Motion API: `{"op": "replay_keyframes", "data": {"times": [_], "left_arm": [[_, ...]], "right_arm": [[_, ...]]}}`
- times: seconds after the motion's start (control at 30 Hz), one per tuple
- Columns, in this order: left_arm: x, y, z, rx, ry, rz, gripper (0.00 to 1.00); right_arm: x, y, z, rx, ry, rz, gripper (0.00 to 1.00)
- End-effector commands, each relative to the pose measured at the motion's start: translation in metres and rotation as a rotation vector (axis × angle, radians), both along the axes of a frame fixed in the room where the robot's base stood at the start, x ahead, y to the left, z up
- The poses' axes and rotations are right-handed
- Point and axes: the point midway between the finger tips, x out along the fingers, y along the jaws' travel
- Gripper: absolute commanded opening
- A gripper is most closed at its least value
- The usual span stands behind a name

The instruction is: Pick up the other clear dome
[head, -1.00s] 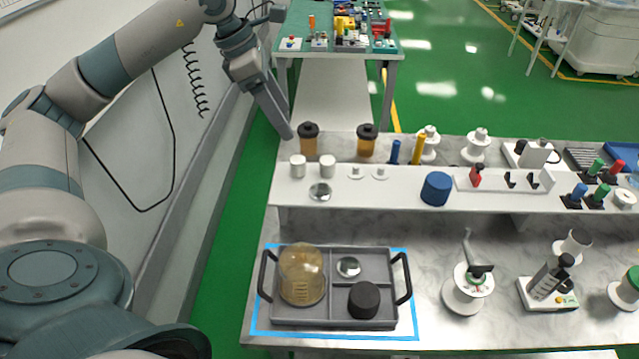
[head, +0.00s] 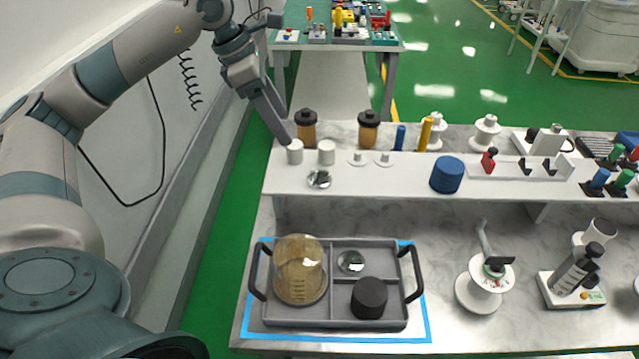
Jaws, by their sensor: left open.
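One small clear dome (head: 319,179) lies on the white raised shelf, near its left end, in front of two white caps. Another small clear dome (head: 351,261) sits in the back right compartment of the grey tray (head: 340,322). My left gripper (head: 287,141) reaches in from the upper left, its finger pointing down beside the left white cap (head: 294,152), behind and left of the shelf dome. It is open and holds nothing visible. My right gripper is not in view.
The tray also holds a large amber-tinted dome (head: 298,265) and a black knob (head: 369,297). Two amber jars (head: 306,130) (head: 368,130) stand behind the shelf. A blue cylinder (head: 447,175) and spindle fixtures stand to the right. The shelf around the dome is fairly clear.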

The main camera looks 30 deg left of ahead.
Motion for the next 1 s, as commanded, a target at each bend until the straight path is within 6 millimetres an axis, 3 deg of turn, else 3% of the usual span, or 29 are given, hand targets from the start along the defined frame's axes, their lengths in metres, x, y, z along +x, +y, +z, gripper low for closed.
{"op": "replay_keyframes", "data": {"times": [0.47,1.0], "left_arm": [[0.003,-0.003,-0.008,0.001,0.002,0.000,0.68],[0.026,-0.029,-0.089,-0.001,0.004,-0.002,0.68]], "right_arm": [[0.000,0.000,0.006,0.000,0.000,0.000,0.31],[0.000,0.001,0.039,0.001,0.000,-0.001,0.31]]}}
